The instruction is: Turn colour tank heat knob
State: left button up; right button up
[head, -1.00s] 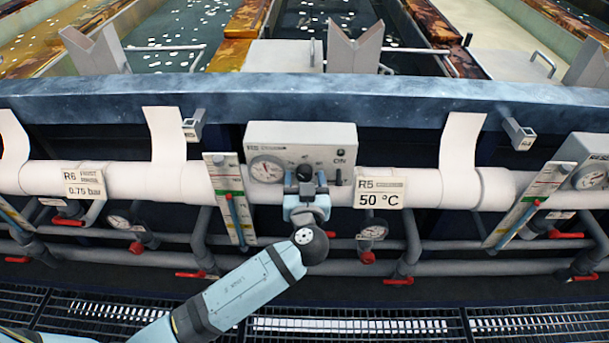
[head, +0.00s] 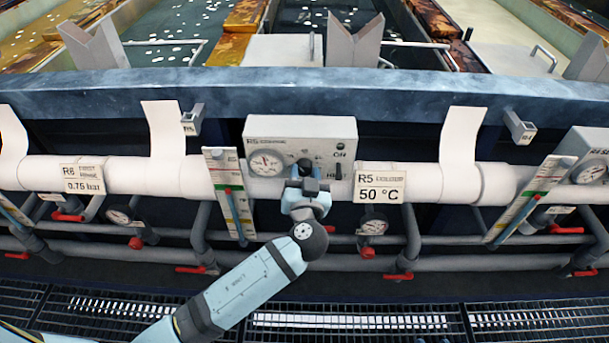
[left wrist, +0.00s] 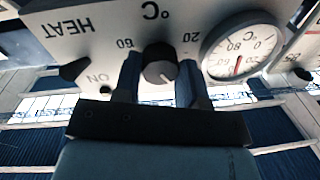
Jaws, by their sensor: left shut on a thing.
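The heat knob (left wrist: 158,64) is a small dark round knob with a pale pointer line, on a white control box (head: 262,130) labelled R5. My left gripper (head: 306,172) is at the front of the box. In the left wrist view its two dark fingers (left wrist: 159,72) stand on either side of the knob, shut on it. In the head view the gripper mostly hides the knob. My right gripper is not in view.
A round gauge (head: 266,163) sits left of the knob and a dark switch (left wrist: 74,69) on its other side. A tag (head: 380,193) reads R5, 50 °C. White pipe (head: 425,183), grey pipes and red-handled valves run around and below. A blue tank edge (head: 290,88) lies above.

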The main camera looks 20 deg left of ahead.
pick_arm(q)
jog(key=m, duration=0.4)
jog(key=shift+a+m, duration=0.1)
jog(key=shift+m, duration=0.2)
jog(key=m, duration=0.5)
jog(key=shift+r+t+p, duration=0.2)
jog(key=shift+t+p, duration=0.1)
jog(key=shift+p, duration=0.05)
jog(key=m+p, duration=0.1)
jog(key=m, duration=0.2)
jog(key=shift+a+m+h, duration=0.1)
jog(key=shift+m+h, duration=0.2)
jog(key=shift+m, duration=0.1)
jog(key=shift+r+m+p, duration=0.1)
jog(key=shift+m+p, duration=0.55)
jog(key=shift+m, duration=0.35)
jog(key=shift+m+p, duration=0.5)
jog(key=shift+m, duration=0.6)
jog(key=shift+m+t+h+p, duration=0.3)
jog(key=shift+m+p, duration=0.05)
jog(key=shift+m, duration=0.25)
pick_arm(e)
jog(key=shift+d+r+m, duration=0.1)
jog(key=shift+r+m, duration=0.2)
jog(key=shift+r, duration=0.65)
pick_arm(q)
jog(key=shift+m, duration=0.3)
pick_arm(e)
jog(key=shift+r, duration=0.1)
